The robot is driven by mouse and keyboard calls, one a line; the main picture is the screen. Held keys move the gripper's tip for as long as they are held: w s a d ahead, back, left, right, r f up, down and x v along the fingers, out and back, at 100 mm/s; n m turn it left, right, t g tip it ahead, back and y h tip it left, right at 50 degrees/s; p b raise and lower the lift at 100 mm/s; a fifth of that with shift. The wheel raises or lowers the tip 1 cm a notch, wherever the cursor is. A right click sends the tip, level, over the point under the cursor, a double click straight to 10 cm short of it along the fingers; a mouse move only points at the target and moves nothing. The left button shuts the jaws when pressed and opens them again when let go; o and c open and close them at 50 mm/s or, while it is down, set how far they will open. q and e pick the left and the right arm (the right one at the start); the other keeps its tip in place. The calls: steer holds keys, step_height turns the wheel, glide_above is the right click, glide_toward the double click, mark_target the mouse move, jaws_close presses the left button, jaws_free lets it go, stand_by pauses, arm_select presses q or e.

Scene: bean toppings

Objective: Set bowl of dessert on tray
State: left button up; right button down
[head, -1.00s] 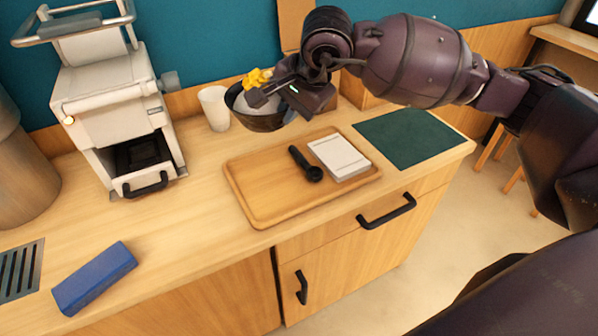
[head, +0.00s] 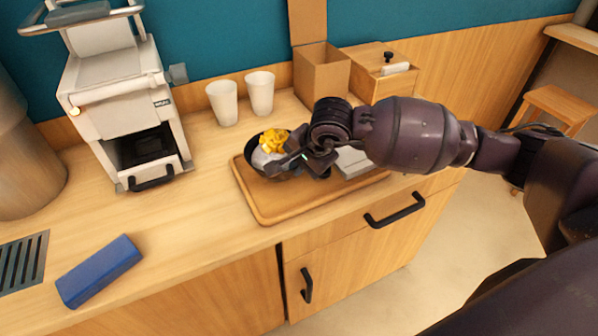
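A dark bowl (head: 252,160) holds a white dessert with yellow pieces (head: 273,141) on top. It is at the back left part of the wooden tray (head: 266,208), over it; I cannot tell whether it touches the tray. My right gripper (head: 283,166) is at the bowl's right side and appears shut on its rim, though the wrist hides part of the contact. A white booklet-like block (head: 352,162) lies on the tray's right part, partly behind my arm. The black scoop is hidden. My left gripper is not in view.
Two white cups (head: 222,103) stand behind the tray. A cardboard box (head: 321,75) and a wooden box (head: 377,80) stand at the back. A white machine (head: 115,100) is at left, a blue block (head: 98,270) at front left.

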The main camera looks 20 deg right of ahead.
steer(key=shift+f, duration=1.05)
steer(key=shift+f, duration=0.15)
steer(key=c, duration=1.3)
jaws_free()
